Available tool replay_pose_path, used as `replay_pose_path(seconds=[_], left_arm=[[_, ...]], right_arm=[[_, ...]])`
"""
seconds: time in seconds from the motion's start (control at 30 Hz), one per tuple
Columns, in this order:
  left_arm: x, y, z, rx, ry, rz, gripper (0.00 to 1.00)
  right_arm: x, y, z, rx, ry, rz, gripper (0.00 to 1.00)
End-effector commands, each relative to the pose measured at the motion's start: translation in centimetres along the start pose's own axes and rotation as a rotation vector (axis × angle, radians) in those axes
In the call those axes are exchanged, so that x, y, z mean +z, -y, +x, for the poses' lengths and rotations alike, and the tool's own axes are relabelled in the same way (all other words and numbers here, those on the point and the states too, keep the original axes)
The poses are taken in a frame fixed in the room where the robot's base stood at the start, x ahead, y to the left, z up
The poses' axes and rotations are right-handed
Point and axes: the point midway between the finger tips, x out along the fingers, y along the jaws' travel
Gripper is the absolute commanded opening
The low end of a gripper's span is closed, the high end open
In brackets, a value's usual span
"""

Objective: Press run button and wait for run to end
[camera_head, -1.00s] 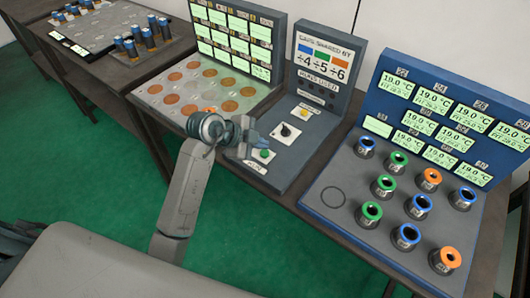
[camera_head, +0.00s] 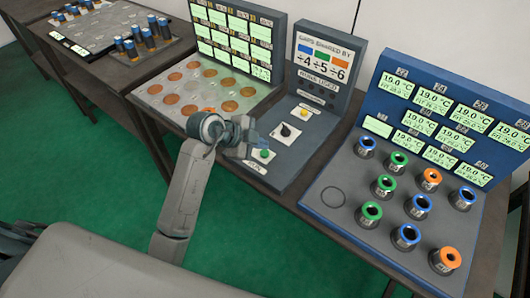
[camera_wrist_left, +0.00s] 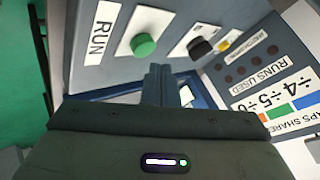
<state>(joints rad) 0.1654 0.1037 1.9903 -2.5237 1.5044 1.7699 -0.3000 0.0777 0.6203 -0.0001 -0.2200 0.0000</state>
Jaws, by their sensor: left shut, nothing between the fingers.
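The green run button (camera_head: 264,155) is on a white plate at the front of the grey control box (camera_head: 296,165). In the left wrist view the round green button (camera_wrist_left: 143,45) shows beside a label reading RUN (camera_wrist_left: 101,33). My left gripper (camera_head: 254,139) is shut and empty, just left of and above the button in the head view. In the left wrist view its closed fingers (camera_wrist_left: 157,84) point toward the control box, below the button, with a gap in the picture. I cannot tell whether they touch anything. My right gripper is not in view.
A black knob (camera_head: 286,130) and a yellow button (camera_head: 304,114) sit behind the green button. A blue station (camera_head: 335,170) with coloured-ring cylinders is at the right. A panel with orange discs (camera_head: 172,99) and screens is at the left. Blue-topped cylinders (camera_head: 149,38) stand farther left.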

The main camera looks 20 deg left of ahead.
Motion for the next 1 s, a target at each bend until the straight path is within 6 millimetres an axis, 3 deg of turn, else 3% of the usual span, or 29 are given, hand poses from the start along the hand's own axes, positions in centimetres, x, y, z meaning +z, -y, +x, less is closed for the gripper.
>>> replay_pose_path(seconds=[1.0], left_arm=[[0.46, -0.48, 0.64, 0.0, 0.0, 0.0, 0.0]], right_arm=[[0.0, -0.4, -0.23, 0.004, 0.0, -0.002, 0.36]])
